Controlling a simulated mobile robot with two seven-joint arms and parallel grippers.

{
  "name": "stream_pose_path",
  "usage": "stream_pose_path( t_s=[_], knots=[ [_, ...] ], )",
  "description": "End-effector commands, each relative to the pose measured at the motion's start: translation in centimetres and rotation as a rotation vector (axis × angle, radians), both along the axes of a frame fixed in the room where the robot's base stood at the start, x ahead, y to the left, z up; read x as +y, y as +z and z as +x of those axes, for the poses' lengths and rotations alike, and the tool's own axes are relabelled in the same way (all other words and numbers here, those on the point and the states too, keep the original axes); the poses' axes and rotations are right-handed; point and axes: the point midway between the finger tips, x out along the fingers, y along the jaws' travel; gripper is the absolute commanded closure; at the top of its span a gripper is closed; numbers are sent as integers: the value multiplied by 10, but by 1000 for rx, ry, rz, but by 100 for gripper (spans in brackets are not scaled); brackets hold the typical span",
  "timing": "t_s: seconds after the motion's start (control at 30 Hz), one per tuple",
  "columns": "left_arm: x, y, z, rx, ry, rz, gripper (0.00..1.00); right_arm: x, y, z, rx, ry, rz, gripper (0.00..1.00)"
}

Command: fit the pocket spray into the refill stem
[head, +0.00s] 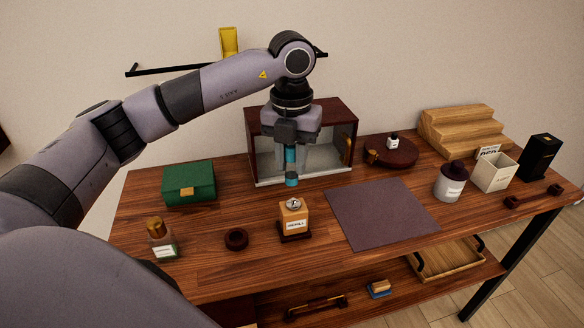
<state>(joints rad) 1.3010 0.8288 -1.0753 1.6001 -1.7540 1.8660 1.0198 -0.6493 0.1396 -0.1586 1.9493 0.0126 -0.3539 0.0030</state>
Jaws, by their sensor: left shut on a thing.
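My left gripper (291,150) points down over the table and is shut on the teal pocket spray (291,168). The spray hangs upright, its lower end above and behind the refill bottle as seen here. The refill bottle (294,220) is amber with a white label reading REFILL and stands on a dark base. The refill stem (294,204) is at its metallic top. The spray and the stem appear apart; the exact gap cannot be told. My right gripper is not in view.
An open-fronted dark red box (353,130) stands behind my gripper. A purple mat (381,215) lies bare to the right. A white jar (449,184) stands beyond it.

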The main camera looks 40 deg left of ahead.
Motion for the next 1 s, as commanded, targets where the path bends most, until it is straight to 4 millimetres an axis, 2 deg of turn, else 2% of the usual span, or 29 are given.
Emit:
stream_pose_path(
  t_s=[0.6, 1.0],
  knots=[
    [2, 5, 2, 1, -16, -3, 100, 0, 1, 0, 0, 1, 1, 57],
    [1, -28, 2, 2, -15, -3, 100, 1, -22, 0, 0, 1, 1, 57]
  ],
)
